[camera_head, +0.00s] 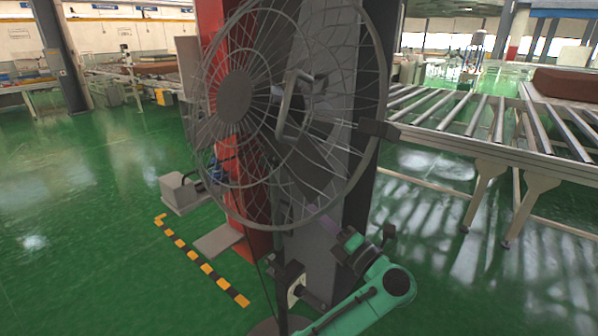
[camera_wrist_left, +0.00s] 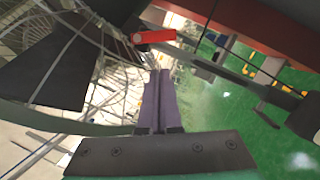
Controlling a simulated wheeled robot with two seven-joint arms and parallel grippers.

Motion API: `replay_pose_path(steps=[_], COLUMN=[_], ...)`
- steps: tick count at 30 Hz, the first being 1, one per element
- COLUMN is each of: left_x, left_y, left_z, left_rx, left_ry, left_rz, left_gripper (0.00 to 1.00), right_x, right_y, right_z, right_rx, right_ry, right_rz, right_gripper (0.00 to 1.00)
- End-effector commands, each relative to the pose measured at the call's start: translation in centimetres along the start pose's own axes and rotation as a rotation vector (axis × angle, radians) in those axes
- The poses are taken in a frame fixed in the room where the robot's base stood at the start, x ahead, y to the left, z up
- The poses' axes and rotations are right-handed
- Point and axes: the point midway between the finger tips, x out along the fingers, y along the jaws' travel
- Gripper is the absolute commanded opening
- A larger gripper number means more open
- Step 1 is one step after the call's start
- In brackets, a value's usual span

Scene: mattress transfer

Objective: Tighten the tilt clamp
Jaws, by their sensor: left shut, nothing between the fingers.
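The tall pedestal fan (camera_head: 233,95) stands in front of me with its round wire cage. The tilt clamp shows as a red lever (camera_wrist_left: 153,37) on a dark pivot in the left wrist view. I cannot make the lever out in the head view, where the cage and my arm crowd that area. My left gripper (camera_head: 328,223) is low, by the lower right part of the cage. In the left wrist view its purple fingers (camera_wrist_left: 160,75) are shut and empty, their tips just short of the red lever; I cannot tell any contact. My right gripper is out of view.
A red and grey column (camera_head: 345,215) stands close behind the fan. A roller conveyor (camera_head: 490,140) runs along the right. A small grey box (camera_head: 180,188) and yellow-black floor marking (camera_head: 205,265) lie to the left. The green floor is open at far left.

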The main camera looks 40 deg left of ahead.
Motion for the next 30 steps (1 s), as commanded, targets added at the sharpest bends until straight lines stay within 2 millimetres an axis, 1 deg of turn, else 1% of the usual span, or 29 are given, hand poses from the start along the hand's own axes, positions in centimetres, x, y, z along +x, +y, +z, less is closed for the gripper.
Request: replay_pose_path(steps=[1, 4, 11, 14, 17, 20, 24, 27, 30], left_x=[-0.6, -1.5, -1.5, -1.1, 0.0, 1.9, 5.0, 6.8, 8.0], left_y=[0.7, 0.4, 0.1, 0.2, 0.2, 0.2, -0.1, -0.3, -0.6], left_z=[0.8, 1.1, 0.9, 0.9, 1.0, 1.0, 1.0, 0.9, 0.9], left_rx=[-0.014, -0.017, -0.016, -0.016, -0.015, -0.015, -0.014, -0.015, -0.016], left_ry=[0.006, 0.013, 0.013, 0.014, 0.013, 0.014, 0.014, 0.013, 0.014], left_rz=[-0.051, -0.103, -0.105, -0.103, -0.1, -0.097, -0.096, -0.097, -0.099], left_gripper=[0.0, 0.0, 0.0, 0.0, 0.0, 0.0, 0.0, 0.0, 0.0], right_x=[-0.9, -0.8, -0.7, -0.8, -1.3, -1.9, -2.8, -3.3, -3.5], right_y=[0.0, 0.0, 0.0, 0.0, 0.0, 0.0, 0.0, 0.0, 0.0], right_z=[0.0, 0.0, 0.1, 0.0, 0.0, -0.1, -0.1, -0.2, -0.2], right_rx=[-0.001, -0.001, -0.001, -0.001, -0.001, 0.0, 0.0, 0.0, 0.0], right_ry=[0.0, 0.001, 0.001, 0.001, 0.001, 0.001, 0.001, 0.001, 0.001], right_rz=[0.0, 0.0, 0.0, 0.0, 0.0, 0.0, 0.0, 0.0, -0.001], right_gripper=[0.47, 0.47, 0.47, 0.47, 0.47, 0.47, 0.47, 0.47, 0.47])
